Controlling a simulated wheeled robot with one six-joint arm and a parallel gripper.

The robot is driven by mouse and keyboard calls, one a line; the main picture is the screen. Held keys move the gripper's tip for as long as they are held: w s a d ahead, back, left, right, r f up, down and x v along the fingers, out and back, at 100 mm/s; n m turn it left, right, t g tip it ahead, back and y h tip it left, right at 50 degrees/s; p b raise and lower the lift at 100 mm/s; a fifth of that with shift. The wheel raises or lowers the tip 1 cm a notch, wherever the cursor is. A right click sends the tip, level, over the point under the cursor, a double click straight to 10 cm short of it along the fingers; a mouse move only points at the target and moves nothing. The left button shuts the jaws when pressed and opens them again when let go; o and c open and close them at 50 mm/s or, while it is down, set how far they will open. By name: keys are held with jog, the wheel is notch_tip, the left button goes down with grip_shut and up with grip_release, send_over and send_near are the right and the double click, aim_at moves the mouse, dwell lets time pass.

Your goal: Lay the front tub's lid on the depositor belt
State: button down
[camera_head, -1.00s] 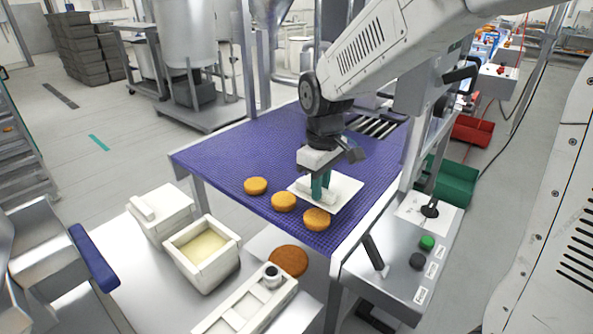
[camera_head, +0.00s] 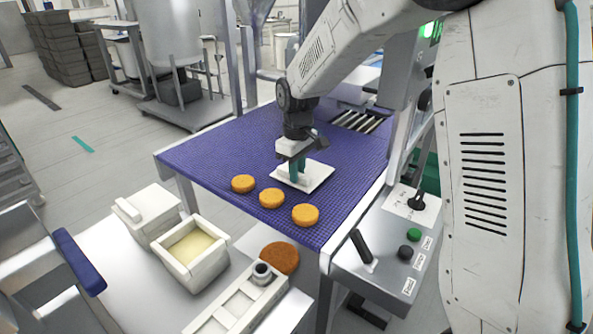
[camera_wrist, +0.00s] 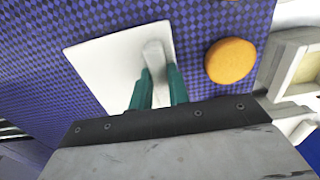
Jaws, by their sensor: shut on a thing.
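The white square lid (camera_head: 316,178) is over the purple depositor belt (camera_head: 225,150), behind the row of orange rounds. It appears to lie flat on or just above the belt; I cannot tell if it touches. My gripper (camera_head: 298,172) points down with its green fingers shut on the lid's raised handle. In the wrist view the lid (camera_wrist: 95,75) and its handle (camera_wrist: 154,58) show between the fingers (camera_wrist: 157,88). The open front tub (camera_head: 203,270) stands on the steel table with pale yellow filling inside. The rear tub (camera_head: 150,215) has its lid on.
Three orange rounds (camera_head: 271,198) lie along the belt's near edge, close to the lid. A brown round (camera_head: 279,258) and a white holder (camera_head: 235,305) are on the table. A control box (camera_head: 385,260) with a lever stands at the right. The belt's left part is clear.

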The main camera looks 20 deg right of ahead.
jog(key=shift+f, duration=0.15)
jog(key=c, duration=1.3)
grip_release()
jog(key=shift+c, duration=0.2)
notch_tip(320, 180, up, 12)
jog(key=shift+r, duration=0.2)
